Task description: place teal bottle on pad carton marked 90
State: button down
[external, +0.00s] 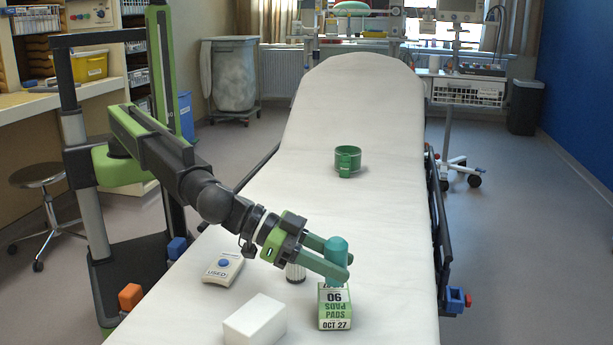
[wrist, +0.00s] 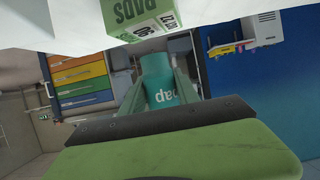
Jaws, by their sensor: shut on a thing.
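The teal bottle (external: 337,250) is held upright between the fingers of my gripper (external: 335,268), which is shut on it. It also shows in the wrist view (wrist: 160,80), with part of a word on its side. The pad carton (external: 335,312) is green and white, marked 90, PADS and OCT 27, and stands on the stretcher directly below the bottle. It also shows in the wrist view (wrist: 140,14). The bottle's base is at or just over the carton's top; I cannot tell whether they touch.
A plain white box (external: 255,321) lies left of the carton. A green mug (external: 347,161) stands farther up the stretcher (external: 392,215), with clear sheet between.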

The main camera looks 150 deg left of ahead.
notch_tip(320, 180, down, 4)
jog(key=shift+r+b, duration=0.15)
jog(key=shift+b, duration=1.1)
jog(key=shift+r, duration=0.3)
jog(key=shift+f, duration=0.2)
jog(key=c, duration=0.9)
grip_release()
jog(key=shift+r, duration=0.15)
jog(key=shift+s+d+r+p, duration=0.15)
jog(key=shift+d+r+p, duration=0.05)
jog(key=shift+p, duration=0.25)
jog(key=p+v, duration=0.4)
jog(key=v, duration=0.7)
jog(key=shift+d, duration=0.2)
